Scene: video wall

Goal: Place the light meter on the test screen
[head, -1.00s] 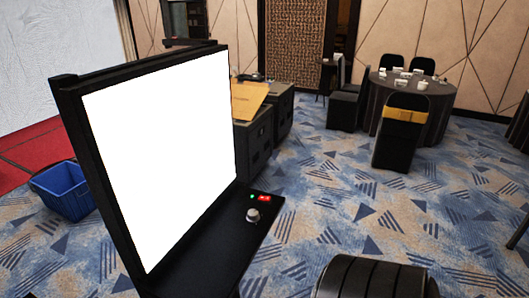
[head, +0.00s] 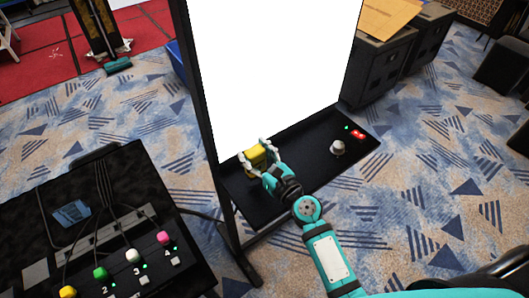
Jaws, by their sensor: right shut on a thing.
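The test screen (head: 275,65) is a bright white panel in a black frame, standing upright. A black shelf (head: 300,180) runs along its lower edge. My right gripper (head: 257,163) is at the left part of this shelf, close to the screen's lower edge. It is shut on a small yellow thing (head: 256,155), which looks like the light meter; the fingers hide part of it. I cannot tell whether it touches the screen or the shelf. My left gripper is not in view.
A knob (head: 338,147) and a red switch (head: 358,133) sit on the shelf's right part. A black table (head: 60,180) with cables and colored knobs stands at the lower left. Dark cases (head: 385,60) stand behind the screen at right. Patterned carpet is open at right.

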